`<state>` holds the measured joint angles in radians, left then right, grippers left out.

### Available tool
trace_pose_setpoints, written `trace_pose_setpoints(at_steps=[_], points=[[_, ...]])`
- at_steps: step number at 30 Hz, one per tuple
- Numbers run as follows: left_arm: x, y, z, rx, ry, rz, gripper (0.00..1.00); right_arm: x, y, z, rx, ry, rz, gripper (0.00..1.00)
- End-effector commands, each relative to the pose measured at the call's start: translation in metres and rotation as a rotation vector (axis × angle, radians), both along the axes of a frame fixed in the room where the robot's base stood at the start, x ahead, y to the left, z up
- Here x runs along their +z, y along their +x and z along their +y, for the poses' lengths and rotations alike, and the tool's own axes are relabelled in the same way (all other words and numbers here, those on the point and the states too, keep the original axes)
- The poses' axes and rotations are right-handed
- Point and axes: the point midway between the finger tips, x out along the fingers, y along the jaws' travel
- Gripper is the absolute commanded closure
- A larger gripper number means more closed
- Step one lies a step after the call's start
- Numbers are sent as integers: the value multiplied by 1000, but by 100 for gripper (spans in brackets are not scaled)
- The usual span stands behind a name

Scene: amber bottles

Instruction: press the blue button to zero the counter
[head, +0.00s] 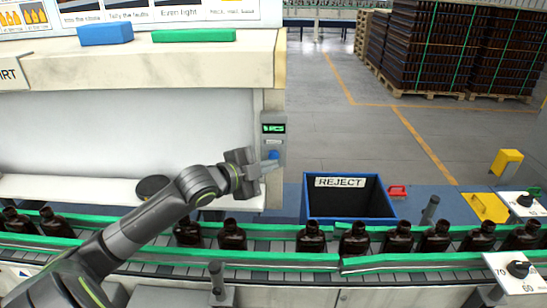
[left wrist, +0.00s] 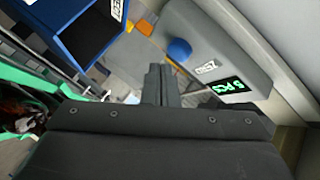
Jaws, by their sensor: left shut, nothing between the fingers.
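The blue button (head: 274,155) sits on a grey counter box (head: 273,140) fixed to the edge of the white cabinet. The box has a small green display (head: 273,128). In the left wrist view the blue button (left wrist: 179,51) is a rounded knob, with the lit display (left wrist: 229,90) reading what looks like "5 PCS". My right gripper is not in view.
A blue reject bin (head: 311,208) stands right of the counter box. A conveyor with green rails (head: 270,230) carries several amber bottles (head: 311,238) across the front. A red object (head: 397,191) and a yellow tray (head: 484,207) lie to the right.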

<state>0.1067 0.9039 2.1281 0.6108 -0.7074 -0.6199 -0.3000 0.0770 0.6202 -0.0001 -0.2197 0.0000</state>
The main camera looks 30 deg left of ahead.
Motion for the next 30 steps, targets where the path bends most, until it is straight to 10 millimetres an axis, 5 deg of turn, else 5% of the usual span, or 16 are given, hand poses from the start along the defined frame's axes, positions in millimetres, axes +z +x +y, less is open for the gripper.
trace_pose_setpoints(at_steps=[30], points=[[0,7,4,0,1,0,100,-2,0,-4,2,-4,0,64]])
